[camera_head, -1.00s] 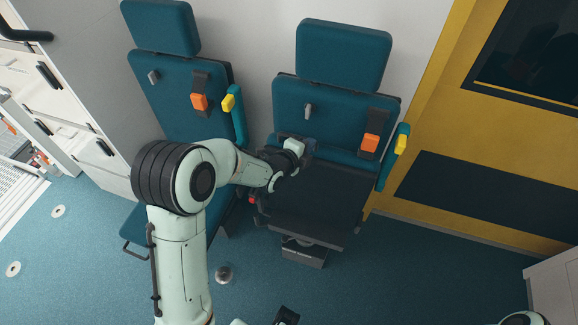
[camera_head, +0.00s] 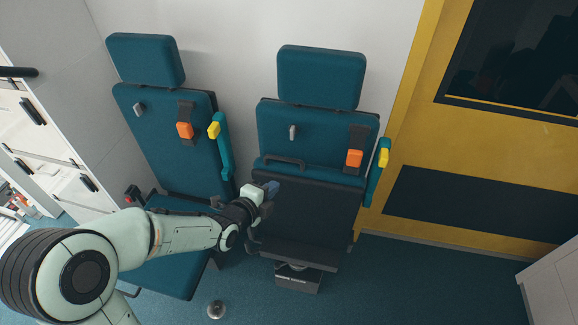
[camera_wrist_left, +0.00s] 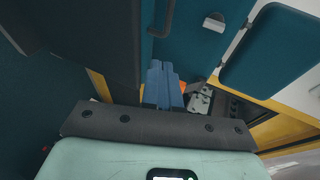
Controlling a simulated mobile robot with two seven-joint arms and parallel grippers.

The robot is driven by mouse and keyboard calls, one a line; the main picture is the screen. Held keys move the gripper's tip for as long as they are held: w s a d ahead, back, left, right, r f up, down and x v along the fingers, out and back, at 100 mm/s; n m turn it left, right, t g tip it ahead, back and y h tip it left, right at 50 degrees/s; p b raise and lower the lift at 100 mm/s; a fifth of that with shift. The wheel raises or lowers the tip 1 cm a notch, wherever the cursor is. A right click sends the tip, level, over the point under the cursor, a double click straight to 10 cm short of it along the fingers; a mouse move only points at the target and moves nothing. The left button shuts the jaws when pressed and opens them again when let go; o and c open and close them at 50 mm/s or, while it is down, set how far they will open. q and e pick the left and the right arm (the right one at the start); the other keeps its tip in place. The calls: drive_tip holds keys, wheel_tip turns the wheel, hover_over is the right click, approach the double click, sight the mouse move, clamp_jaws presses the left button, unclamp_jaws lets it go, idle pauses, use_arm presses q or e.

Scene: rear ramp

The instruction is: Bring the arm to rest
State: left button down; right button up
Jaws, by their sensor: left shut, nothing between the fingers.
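My left arm comes in from the lower left in the head view. Its gripper (camera_head: 271,188) is shut and empty, in front of the dark panel (camera_head: 312,210) of the right-hand teal seat (camera_head: 310,130). I cannot tell whether it touches the panel. In the left wrist view the blue fingertips (camera_wrist_left: 164,84) lie together with nothing between them. My right gripper is not in view.
A second teal seat (camera_head: 165,150) stands on the left, its cushion partly behind my arm. White cabinets (camera_head: 50,140) are at far left, a yellow door (camera_head: 500,145) at right. Blue floor (camera_head: 420,285) is clear at lower right.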

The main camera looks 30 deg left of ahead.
use_arm(q)
drive_tip(key=s+d+f+n+g+p, duration=0.1)
drive_tip(key=s+d+f+n+g, duration=0.2)
drive_tip(key=f, duration=0.4)
drive_tip(key=s+d+f+n+g+p, duration=0.1)
drive_tip(key=s+f+n+g, duration=0.2)
drive_tip(key=f, duration=0.5)
drive_tip(key=s+d+f+n+g+p, duration=0.1)
drive_tip(key=s+d+f+n+g, duration=0.15)
drive_tip(key=f+n, duration=0.35)
drive_tip(key=s+d+f+n+g+h+p, duration=0.1)
drive_tip(key=s+d+f+n+g, duration=0.2)
drive_tip(key=s, duration=0.7)
drive_tip(key=s+d+f+n+g+h+p, duration=0.1)
drive_tip(key=s+d+f+n+g, duration=0.2)
drive_tip(key=s+d+f+n, duration=0.2)
drive_tip(key=s+f+n, duration=0.2)
drive_tip(key=s+f, duration=0.1)
drive_tip(key=s, duration=0.1)
drive_tip(key=shift+s+d+f+h, duration=0.15)
drive_tip(key=shift+s+d+h, duration=0.05)
drive_tip(key=shift+s+h, duration=0.2)
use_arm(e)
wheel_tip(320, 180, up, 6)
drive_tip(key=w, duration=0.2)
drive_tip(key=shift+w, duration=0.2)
use_arm(q)
drive_tip(key=shift+a, duration=0.1)
